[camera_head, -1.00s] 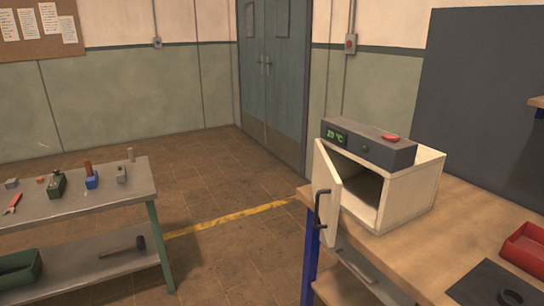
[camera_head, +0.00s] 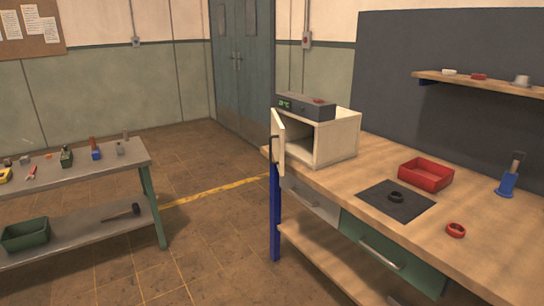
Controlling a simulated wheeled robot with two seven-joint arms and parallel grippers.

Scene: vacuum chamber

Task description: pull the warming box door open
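The warming box (camera_head: 335,140) is a cream box with a dark grey control unit (camera_head: 306,107) on top, which has a green display and a red button. It stands at the far left end of the wooden workbench. Its door (camera_head: 279,142) is hinged on the left side and stands open, swung out toward the left front, so the empty-looking inside shows. A dark handle (camera_head: 273,149) is on the door's outer face, seen nearly edge-on. Neither of my grippers shows in the head view.
The workbench (camera_head: 350,180) bears a red tray (camera_head: 426,175), a black mat (camera_head: 375,203) with a dark ring, a red ring (camera_head: 456,230) and a blue tool (camera_head: 509,178). A grey table (camera_head: 75,182) with small tools stands left. The floor between them is clear.

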